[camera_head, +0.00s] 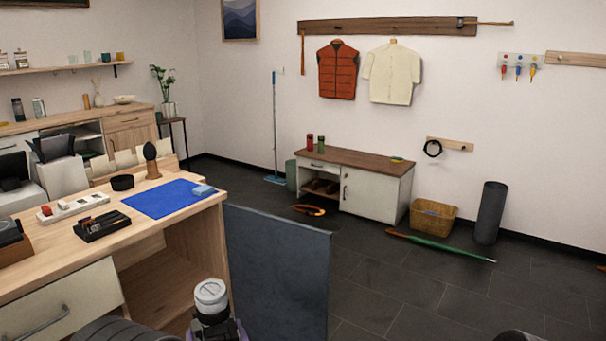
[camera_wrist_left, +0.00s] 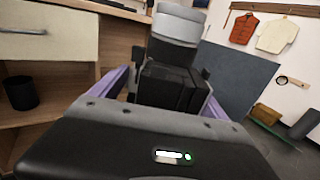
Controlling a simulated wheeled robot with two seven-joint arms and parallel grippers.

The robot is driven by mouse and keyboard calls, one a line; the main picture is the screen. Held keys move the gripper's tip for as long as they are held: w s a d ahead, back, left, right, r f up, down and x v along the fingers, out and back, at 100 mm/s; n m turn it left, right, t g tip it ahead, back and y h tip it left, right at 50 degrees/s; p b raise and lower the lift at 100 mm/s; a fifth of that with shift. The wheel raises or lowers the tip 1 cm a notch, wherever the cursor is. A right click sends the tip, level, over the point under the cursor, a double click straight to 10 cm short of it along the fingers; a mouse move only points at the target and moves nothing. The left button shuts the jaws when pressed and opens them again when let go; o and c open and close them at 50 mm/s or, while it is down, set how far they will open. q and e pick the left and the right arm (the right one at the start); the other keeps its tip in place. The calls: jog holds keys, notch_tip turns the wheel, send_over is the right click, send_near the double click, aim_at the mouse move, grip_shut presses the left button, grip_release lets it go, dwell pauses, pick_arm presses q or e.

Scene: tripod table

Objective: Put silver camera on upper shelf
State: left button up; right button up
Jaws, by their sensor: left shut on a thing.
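The silver camera (camera_head: 211,296) is at the bottom of the head view, its silver lens barrel pointing up and its dark body below. My left gripper (camera_head: 214,328) is shut on the dark body. In the left wrist view the camera (camera_wrist_left: 176,28) stands between the two purple fingers of my left gripper (camera_wrist_left: 168,92). It is held in front of the desk's right end, clear of the desktop. A wall shelf (camera_head: 62,70) with cups and jars is at the far upper left. My right gripper is not in view.
The wooden desk (camera_head: 165,225) holds a blue mat (camera_head: 160,200), a black box (camera_head: 102,226) and other small items. A dark grey panel (camera_head: 278,275) stands right of the desk. Open floor lies beyond, with a green umbrella (camera_head: 450,247), a basket (camera_head: 432,216) and a low cabinet (camera_head: 378,190).

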pick_arm(q)
jog(key=s+n+g+y+p, duration=0.1)
jog(key=s+p, duration=0.1)
jog(key=p, duration=0.2)
jog(key=s+r+n+y+p, duration=0.1)
jog(key=s+y+p, duration=0.1)
jog(key=p, duration=0.2)
jog(key=shift+s+d+r+n+g+y, duration=0.1)
jog(key=shift+s+d+n+g+y, duration=0.1)
jog(key=shift+n+g+y, duration=0.15)
jog(key=s+a+r+n+g+y+p, duration=0.1)
jog(key=s+r+n+g+y+p, duration=0.2)
jog(key=r+p, duration=0.4)
jog(key=shift+s+a+r+g+p, duration=0.3)
jog(key=shift+s+r+g+p, duration=0.25)
jog(key=shift+s, duration=0.5)
jog(key=shift+y, duration=0.25)
jog(key=shift+m+t+h, duration=2.15)
jog(key=shift+t+h, duration=0.35)
jog(key=shift+h, duration=0.2)
jog(key=shift+d, duration=0.1)
